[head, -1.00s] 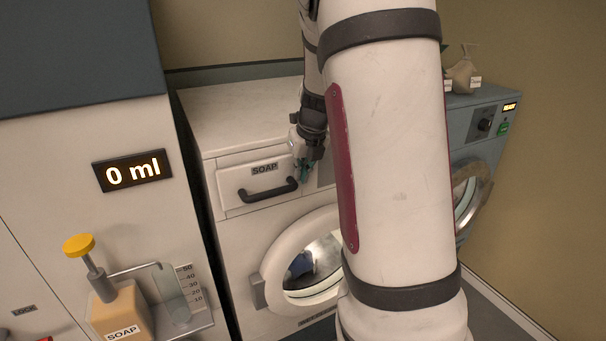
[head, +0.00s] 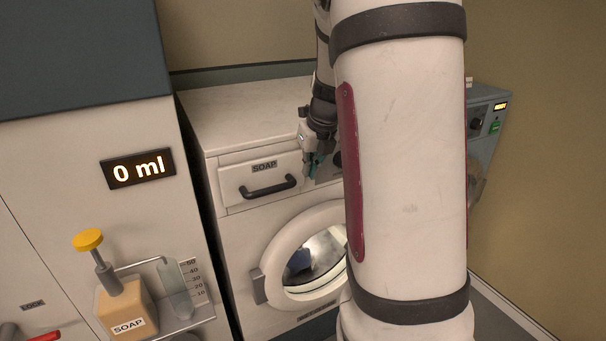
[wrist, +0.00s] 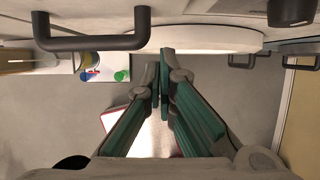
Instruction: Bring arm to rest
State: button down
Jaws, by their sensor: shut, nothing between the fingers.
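My gripper (wrist: 162,75) is shut and empty, its green-padded fingers together in the wrist view. In the head view my gripper (head: 312,165) hangs in front of the white washer (head: 235,240), just right of its soap drawer (head: 240,190). The drawer's dark handle (head: 268,187) is free and also shows at the top of the wrist view (wrist: 92,40). My arm covers the right part of the washer. The washer's round door (head: 265,262) looks shut, with something blue behind the glass.
At left, a soap pump bottle (head: 125,308) and a measuring cup (head: 175,290) stand on a ledge under a display (head: 137,168) reading 0 ml. A grey-blue machine (head: 485,140) stands at right, partly hidden by my arm. Open floor (wrist: 240,100) shows below my gripper.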

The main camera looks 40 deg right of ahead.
jog(key=v, duration=0.7)
jog(key=shift+a, duration=0.2)
